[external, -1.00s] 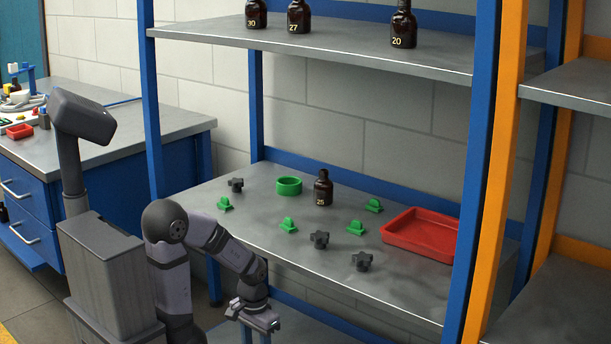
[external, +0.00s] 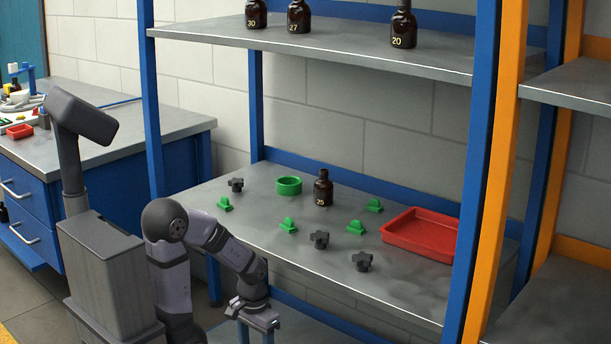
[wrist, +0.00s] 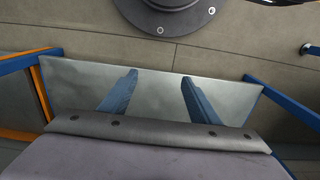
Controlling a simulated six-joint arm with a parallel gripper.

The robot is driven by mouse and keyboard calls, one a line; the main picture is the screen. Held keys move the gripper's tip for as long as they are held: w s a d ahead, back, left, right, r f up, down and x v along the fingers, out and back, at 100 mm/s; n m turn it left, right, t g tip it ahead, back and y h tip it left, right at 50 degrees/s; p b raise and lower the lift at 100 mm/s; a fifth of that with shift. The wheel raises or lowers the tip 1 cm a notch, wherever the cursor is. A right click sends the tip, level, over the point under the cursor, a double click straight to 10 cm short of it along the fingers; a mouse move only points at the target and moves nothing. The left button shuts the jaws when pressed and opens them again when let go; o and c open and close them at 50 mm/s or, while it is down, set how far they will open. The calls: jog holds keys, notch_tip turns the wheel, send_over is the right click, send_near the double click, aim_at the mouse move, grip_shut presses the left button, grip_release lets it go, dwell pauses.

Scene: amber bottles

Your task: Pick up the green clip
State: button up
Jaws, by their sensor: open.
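Several small green clips lie on the lower grey shelf in the external view: one at the left (external: 224,204), one near the front middle (external: 288,225), one right of centre (external: 355,227) and one farther back (external: 374,205). My gripper (external: 262,323) hangs low in front of the shelf's front edge, apart from all the clips. In the wrist view my gripper (wrist: 160,78) shows two spread fingers with nothing between them. No clip shows in the wrist view.
The lower shelf (external: 300,260) also holds a green ring (external: 288,187), an amber bottle marked 25 (external: 323,188), black knobs (external: 236,185) (external: 320,240) (external: 362,262) and a red tray (external: 420,253). An upper shelf (external: 330,42) with bottles and blue posts (external: 472,170) frame the space.

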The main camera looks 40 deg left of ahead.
notch_tip(320, 180, up, 31)
jog(key=a+n+g+h+p, duration=0.2)
jog(key=a+n+p, duration=0.15)
jog(key=p, duration=3.25)
jog(key=w+r+t+p, duration=0.1)
jog(key=w, duration=0.2)
jog(key=w+r+t+p, duration=0.1)
jog(key=w+p, duration=0.1)
jog(key=w, duration=0.2)
jog(key=w+r+t+p, duration=0.1)
jog(key=w+r, duration=0.1)
jog(key=w, duration=0.1)
jog(key=shift+w+d+t, duration=0.15)
jog(key=shift+w+t, duration=0.05)
jog(key=shift+t, duration=0.2)
jog(key=w+a+r+m+t+y, duration=0.1)
jog(key=w+a+m+t, duration=0.1)
jog(key=w+m, duration=0.4)
jog(key=shift+a+r+t, duration=0.3)
jog(key=shift+a, duration=0.3)
